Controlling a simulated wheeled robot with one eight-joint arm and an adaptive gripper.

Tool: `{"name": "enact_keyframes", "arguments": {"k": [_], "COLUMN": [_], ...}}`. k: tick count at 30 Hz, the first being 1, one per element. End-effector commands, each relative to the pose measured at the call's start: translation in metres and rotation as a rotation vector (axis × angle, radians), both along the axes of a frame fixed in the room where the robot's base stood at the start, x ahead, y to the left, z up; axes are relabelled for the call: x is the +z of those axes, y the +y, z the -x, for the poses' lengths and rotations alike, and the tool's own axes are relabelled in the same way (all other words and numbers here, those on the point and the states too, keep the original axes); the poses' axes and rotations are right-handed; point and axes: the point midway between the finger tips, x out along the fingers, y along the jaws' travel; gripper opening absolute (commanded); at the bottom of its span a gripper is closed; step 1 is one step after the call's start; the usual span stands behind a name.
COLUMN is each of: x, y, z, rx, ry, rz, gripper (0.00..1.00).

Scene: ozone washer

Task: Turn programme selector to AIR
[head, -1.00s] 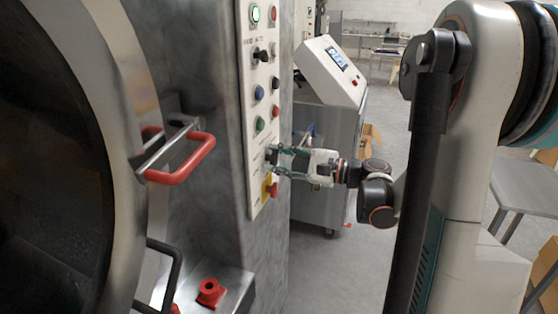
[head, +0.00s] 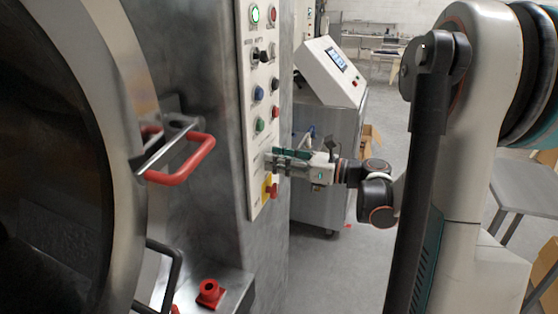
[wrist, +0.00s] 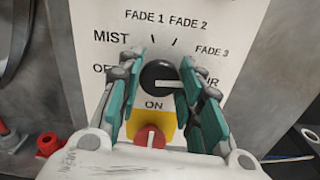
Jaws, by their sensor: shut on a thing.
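The programme selector (wrist: 158,76) is a round black knob in the wrist view, on a white plate with MIST, FADE 1, FADE 2 and FADE 3 around it. Its white mark points right, toward a partly hidden label ending in R. The OFF label at left is also partly covered. My gripper (wrist: 163,74) has its green-padded fingers on the left and right sides of the knob, shut on it. In the head view my gripper (head: 273,161) reaches the lower part of the control panel (head: 256,60) from the right and hides the knob.
A red rotary switch on a yellow plate (wrist: 169,122) sits just below the knob. Buttons and smaller switches line the panel above. A grey cabinet (head: 325,150) stands behind my gripper.

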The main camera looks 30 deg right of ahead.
Motion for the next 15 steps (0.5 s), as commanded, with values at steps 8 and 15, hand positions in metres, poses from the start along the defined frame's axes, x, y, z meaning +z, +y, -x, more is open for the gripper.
{"name": "enact_keyframes", "arguments": {"k": [8,15], "x": [-0.0012,-0.0013], "y": [-0.0002,-0.0003], "z": [0.0001,0.0], "rx": [0.0,0.0], "ry": [0.109,0.155], "rz": [-0.135,-0.195], "gripper": [0.09,0.09]}}
